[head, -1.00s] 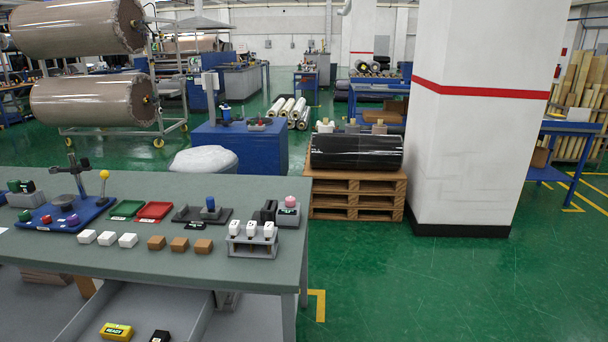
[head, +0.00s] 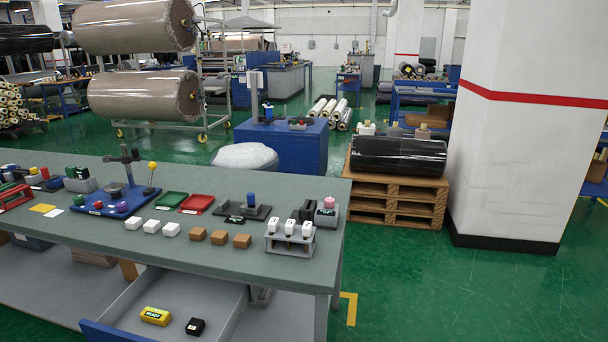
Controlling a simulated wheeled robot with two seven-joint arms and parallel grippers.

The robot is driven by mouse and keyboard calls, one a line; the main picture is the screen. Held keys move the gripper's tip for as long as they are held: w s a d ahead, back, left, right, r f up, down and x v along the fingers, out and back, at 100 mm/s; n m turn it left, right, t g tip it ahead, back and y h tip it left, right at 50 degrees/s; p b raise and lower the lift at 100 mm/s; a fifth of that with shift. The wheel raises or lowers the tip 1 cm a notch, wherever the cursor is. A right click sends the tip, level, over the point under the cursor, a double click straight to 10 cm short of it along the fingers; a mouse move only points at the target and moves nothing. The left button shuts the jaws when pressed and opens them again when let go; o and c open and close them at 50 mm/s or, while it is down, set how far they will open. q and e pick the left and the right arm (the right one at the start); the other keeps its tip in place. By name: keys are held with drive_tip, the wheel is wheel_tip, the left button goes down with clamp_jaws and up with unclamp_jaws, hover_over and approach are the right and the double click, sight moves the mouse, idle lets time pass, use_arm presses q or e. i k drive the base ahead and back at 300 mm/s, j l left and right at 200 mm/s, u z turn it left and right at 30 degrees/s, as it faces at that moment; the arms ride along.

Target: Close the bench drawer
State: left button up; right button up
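The bench drawer (head: 222,291) is pulled out below the front of the grey-green bench (head: 262,183) in the head view. Its blue front edge (head: 110,333) shows at the bottom left of the picture, and part of it is cut off. Inside lie a yellow box marked READY (head: 155,316) and a small black block (head: 195,326). Neither of my grippers is in view.
The bench top holds white blocks (head: 152,226), brown blocks (head: 220,237), a blue tray with a stand (head: 95,204) and a grey rack (head: 290,243). A pallet (head: 395,203) with a black roll and a white pillar (head: 508,130) stand to the right. Green floor at the right front is free.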

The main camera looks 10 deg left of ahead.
sight(222, 304)
drive_tip(key=u, duration=1.35)
drive_tip(key=k+l+z, duration=0.1)
drive_tip(key=l+z, duration=0.15)
